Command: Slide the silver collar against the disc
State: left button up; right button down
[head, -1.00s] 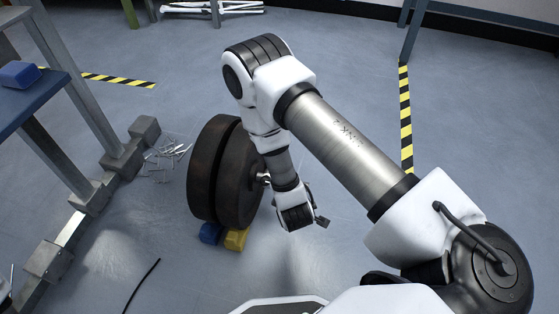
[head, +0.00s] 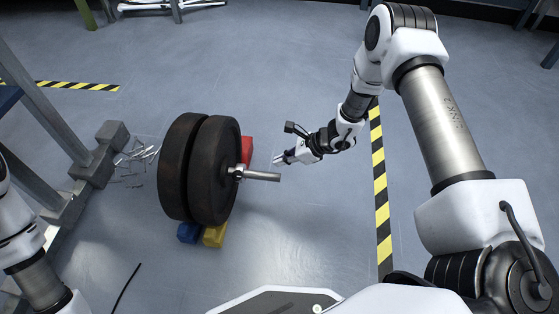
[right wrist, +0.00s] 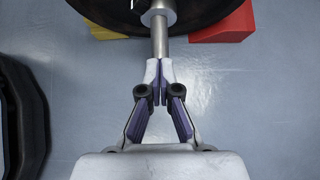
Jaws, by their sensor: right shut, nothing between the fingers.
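Two thick dark discs stand upright side by side on a silver bar (head: 263,176); the nearer disc (head: 214,172) faces right. The silver collar (head: 237,172) sits around the bar close to this disc's face; I cannot tell whether they touch. The collar also shows at the top of the right wrist view (right wrist: 158,14). My right gripper (head: 277,161) is shut and empty, near the bar's free end. In the right wrist view its closed fingertips (right wrist: 158,64) line up with the bar and overlap its end in the picture. My left gripper is out of view.
Blue (head: 189,232), yellow (head: 214,235) and red (head: 247,150) blocks sit low around the discs. Several thin metal pieces (head: 137,158) lie beside a grey frame (head: 88,165) on the left. The floor right of the bar is clear up to the striped tape (head: 379,180).

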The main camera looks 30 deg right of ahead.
aim_at(238, 167)
jog(key=b+x, duration=0.4)
jog(key=x, duration=0.4)
jog(key=shift+d+f, duration=0.1)
jog(key=shift+f, duration=0.1)
jog(key=shift+w+a+r+b, duration=0.1)
jog(key=shift+w+a+b, duration=0.25)
jog(key=shift+a, duration=0.25)
jog(key=shift+w+a+r+b, duration=0.1)
jog(key=shift+w+a+b, duration=0.15)
jog(key=shift+w+a, duration=0.35)
jog(key=shift+a, duration=0.25)
jog(key=shift+w+a+r, duration=0.1)
jog(key=shift+a+r, duration=0.05)
jog(key=shift+r, duration=0.05)
jog(key=shift+a, duration=0.1)
jog(key=shift+w+a, duration=0.25)
jog(key=shift+a, duration=0.05)
jog(key=shift+w+a, duration=0.65)
jog(key=shift+a, duration=0.25)
